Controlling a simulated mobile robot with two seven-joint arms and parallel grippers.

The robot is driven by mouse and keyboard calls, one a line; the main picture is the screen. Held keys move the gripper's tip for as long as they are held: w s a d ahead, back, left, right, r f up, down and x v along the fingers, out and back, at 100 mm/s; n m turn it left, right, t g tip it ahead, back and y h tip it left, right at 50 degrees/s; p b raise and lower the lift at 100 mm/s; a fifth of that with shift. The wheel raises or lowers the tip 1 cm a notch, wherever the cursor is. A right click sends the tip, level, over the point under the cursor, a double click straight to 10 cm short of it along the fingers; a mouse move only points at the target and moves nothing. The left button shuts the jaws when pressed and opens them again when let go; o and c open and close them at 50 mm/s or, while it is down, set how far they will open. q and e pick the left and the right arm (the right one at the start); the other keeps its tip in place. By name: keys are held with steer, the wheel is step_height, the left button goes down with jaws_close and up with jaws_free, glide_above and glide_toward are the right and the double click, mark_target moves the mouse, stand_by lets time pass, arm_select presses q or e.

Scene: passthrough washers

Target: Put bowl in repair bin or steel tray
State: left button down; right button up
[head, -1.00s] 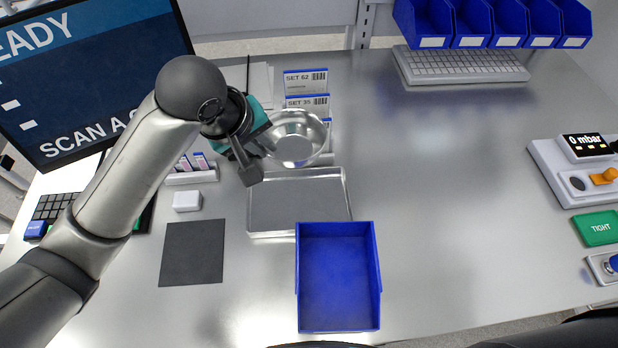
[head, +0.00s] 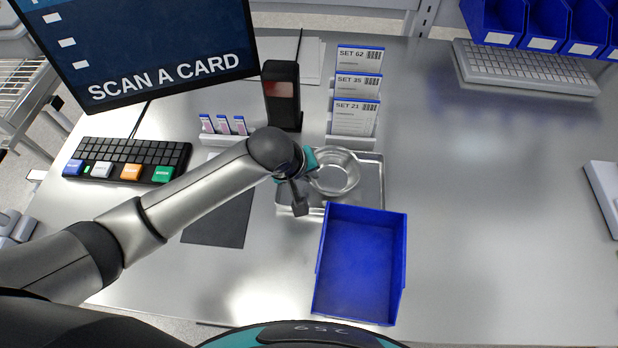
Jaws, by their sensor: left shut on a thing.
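A shiny steel bowl (head: 336,172) is held at its left rim by my left gripper (head: 308,180), which is shut on it. The bowl is over the steel tray (head: 371,185), a shallow rectangular tray behind the blue bin. I cannot tell whether the bowl touches the tray floor. The gripper and bowl hide part of the tray. The empty blue bin (head: 362,262) stands just in front of the tray, nearer to me. My right gripper is not in view.
A card holder (head: 350,141) with set cards stands behind the tray, beside a black scanner (head: 282,97). A dark mat (head: 219,214) lies under my left arm. A keypad (head: 130,158) and screen (head: 130,50) are at left. The table right of the bin is clear.

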arm_select(q)
steer(key=shift+f, duration=0.95)
steer(key=shift+f, duration=0.1)
steer(key=c, duration=1)
jaws_free()
steer(key=shift+p+v, duration=1.1)
steer(key=shift+v, duration=5)
